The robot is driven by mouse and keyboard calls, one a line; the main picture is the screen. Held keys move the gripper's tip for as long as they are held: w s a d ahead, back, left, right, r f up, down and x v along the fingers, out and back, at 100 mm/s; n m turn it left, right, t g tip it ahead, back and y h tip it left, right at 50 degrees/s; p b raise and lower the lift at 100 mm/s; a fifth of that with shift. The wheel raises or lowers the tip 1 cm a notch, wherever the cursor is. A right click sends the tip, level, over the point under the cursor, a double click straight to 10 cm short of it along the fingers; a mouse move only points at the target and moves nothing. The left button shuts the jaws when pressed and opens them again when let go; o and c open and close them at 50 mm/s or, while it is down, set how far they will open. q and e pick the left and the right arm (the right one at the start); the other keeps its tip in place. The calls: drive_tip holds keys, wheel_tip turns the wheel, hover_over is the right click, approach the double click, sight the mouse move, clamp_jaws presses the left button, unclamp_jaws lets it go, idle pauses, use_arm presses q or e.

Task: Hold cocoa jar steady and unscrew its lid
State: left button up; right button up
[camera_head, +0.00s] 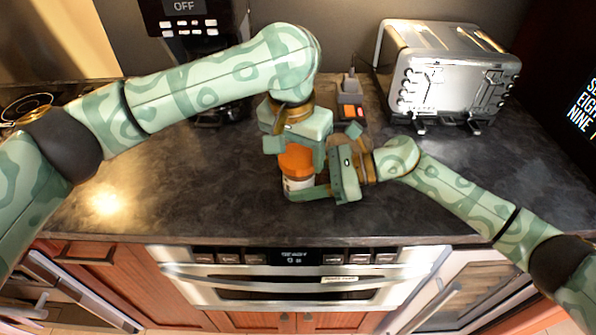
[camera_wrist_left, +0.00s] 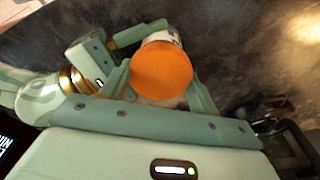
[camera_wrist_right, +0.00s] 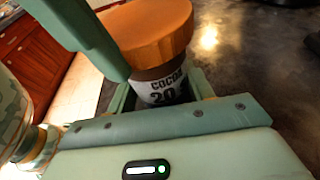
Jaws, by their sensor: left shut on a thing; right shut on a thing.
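The cocoa jar (camera_head: 293,184) stands upright on the dark counter with its orange lid (camera_head: 296,160) on top. Its white label with "COCOA" (camera_wrist_right: 165,85) shows in the right wrist view. My left gripper (camera_head: 297,150) comes from above and is shut on the lid, with a finger on either side of it. The lid fills the middle of the left wrist view (camera_wrist_left: 162,68). My right gripper (camera_head: 305,180) comes in from the right, low down, and is shut around the jar's body. The jar's far side is hidden.
A silver toaster (camera_head: 440,75) stands at the back right. A coffee machine (camera_head: 190,30) is at the back left, behind my left arm. A small dark object with a red part (camera_head: 350,105) lies behind the grippers. An oven (camera_head: 300,275) is below the counter's front edge.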

use_arm(q)
drive_tip(key=n, duration=0.4)
drive_tip(key=shift+y, duration=0.3)
drive_tip(key=n, duration=0.3)
drive_tip(key=shift+n+y, duration=0.3)
drive_tip(key=n, duration=0.6)
drive_tip(key=shift+w+a+y, duration=0.1)
drive_tip(key=shift+y, duration=0.3)
drive_tip(key=shift+r, duration=0.15)
drive_tip(key=o, duration=1.1)
drive_tip(key=shift+c, duration=0.2)
drive_tip(key=shift+r, duration=0.1)
